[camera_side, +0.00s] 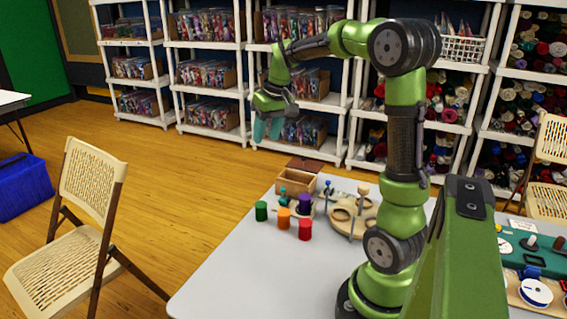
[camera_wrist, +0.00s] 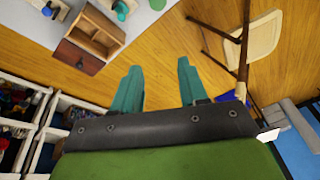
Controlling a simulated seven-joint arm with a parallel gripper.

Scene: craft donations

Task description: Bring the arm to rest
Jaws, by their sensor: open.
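My gripper (camera_side: 268,128) is raised in the air beyond the far edge of the table, well above the tabletop, with teal fingers pointing down. In the wrist view my gripper (camera_wrist: 158,85) shows two teal fingers spread apart with only wooden floor between them. It is open and empty. My green arm rises from its base on the grey table (camera_side: 235,262) and bends over toward the shelves.
On the table are green (camera_side: 261,211), orange (camera_side: 284,218), red (camera_side: 305,229) and purple (camera_side: 303,204) spools, a wooden drawer box (camera_side: 296,182) and a round wooden rack (camera_side: 345,222). A folding chair (camera_side: 90,190) stands left. Shelves (camera_side: 215,136) line the back. The table's front left is clear.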

